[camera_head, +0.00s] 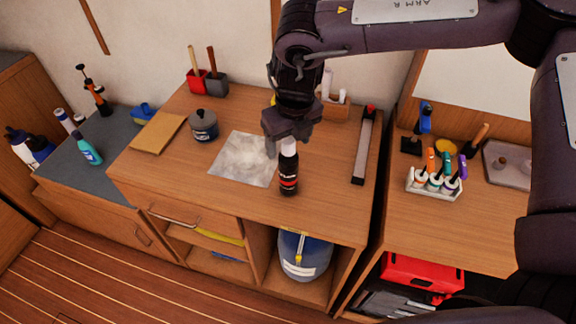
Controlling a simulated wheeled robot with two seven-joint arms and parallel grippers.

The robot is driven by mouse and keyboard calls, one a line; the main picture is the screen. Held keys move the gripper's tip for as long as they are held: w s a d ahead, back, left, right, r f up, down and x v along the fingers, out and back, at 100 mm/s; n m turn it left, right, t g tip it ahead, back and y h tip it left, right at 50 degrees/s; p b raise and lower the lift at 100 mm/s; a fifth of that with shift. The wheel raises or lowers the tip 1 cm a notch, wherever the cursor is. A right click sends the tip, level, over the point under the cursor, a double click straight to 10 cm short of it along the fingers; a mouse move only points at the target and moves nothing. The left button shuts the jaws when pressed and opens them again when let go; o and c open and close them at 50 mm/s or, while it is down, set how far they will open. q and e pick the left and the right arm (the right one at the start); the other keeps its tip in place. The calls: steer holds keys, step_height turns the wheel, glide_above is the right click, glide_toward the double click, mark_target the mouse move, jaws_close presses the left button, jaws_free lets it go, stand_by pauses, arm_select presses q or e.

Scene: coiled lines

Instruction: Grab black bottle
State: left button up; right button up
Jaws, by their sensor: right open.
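The black bottle (288,178) stands upright on the wooden worktop, with a red and white band on its side and a white top. My right gripper (285,141) points down from above at the white top. One finger shows just left of the top; the other is hard to make out. The jaws are open, and I cannot tell whether they touch the bottle. My left gripper is not in view.
A grey-white sheet (243,159) lies left of the bottle, with a dark lidded pot (203,125) beyond it. A long dark-edged bar (363,148) lies to the right. Bare worktop (325,205) is free right of the bottle. A rack of colourful tools (434,184) stands on the right bench.

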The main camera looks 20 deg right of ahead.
mark_target(288, 152)
steer(key=f, duration=0.1)
steer(key=f+p, duration=0.1)
steer(key=shift+w+d+f, duration=0.1)
steer(key=shift+w+f, duration=0.45)
steer(key=shift+f, duration=0.7)
steer(key=c, duration=0.8)
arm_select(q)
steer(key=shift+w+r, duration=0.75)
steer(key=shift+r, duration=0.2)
arm_select(e)
steer(key=shift+r, duration=0.1)
jaws_close()
